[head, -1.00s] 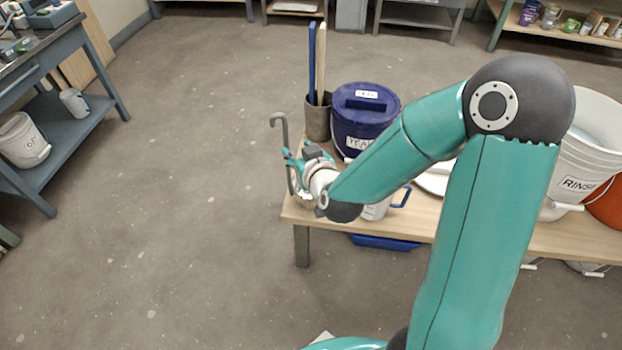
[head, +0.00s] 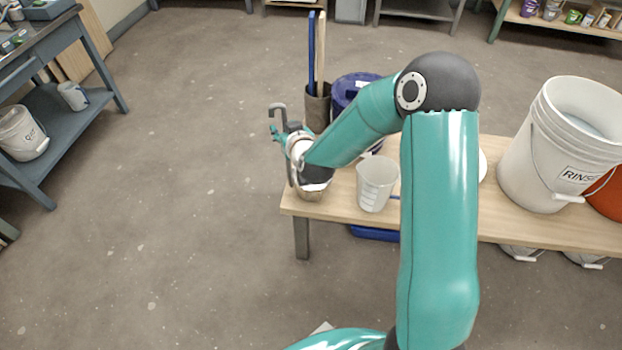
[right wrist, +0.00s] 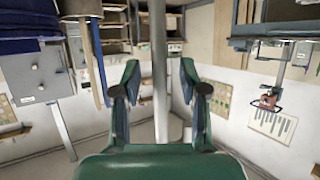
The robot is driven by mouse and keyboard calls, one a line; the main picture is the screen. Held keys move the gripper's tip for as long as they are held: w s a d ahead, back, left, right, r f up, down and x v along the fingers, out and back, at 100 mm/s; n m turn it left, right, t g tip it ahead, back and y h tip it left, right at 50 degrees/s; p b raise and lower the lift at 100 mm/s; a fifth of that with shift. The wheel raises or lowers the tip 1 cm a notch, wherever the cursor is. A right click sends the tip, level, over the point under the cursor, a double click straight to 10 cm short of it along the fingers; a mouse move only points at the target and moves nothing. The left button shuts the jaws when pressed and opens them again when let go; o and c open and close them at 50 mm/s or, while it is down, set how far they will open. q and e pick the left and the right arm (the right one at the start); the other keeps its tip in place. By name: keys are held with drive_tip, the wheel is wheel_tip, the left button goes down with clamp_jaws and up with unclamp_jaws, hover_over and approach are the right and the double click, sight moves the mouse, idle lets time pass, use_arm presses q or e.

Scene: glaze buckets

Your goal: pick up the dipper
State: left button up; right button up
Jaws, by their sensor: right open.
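The dipper is a grey rod with a hooked top (head: 277,107) and a metal cup (head: 313,191) at its foot, at the left end of the wooden table. My right gripper (head: 284,131) is at the upper part of its handle, below the hook. In the right wrist view the grey handle (right wrist: 159,60) stands upright between the two spread fingers of my right gripper (right wrist: 160,85), with a gap on each side. My forearm and wrist hide part of the handle in the head view. My left gripper is not in view.
A clear measuring jug (head: 376,184) stands right of the dipper cup. Behind are a pot (head: 317,106) with a blue and a wooden stick and a blue lidded bucket (head: 352,90), partly hidden by my arm. A white RINSE bucket (head: 545,150) stands at the right.

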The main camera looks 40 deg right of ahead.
clamp_jaws()
drive_tip(key=shift+r, duration=0.1)
idle(0.5)
wheel_tip(320, 180, up, 20)
drive_tip(key=p, duration=0.6)
idle(0.5)
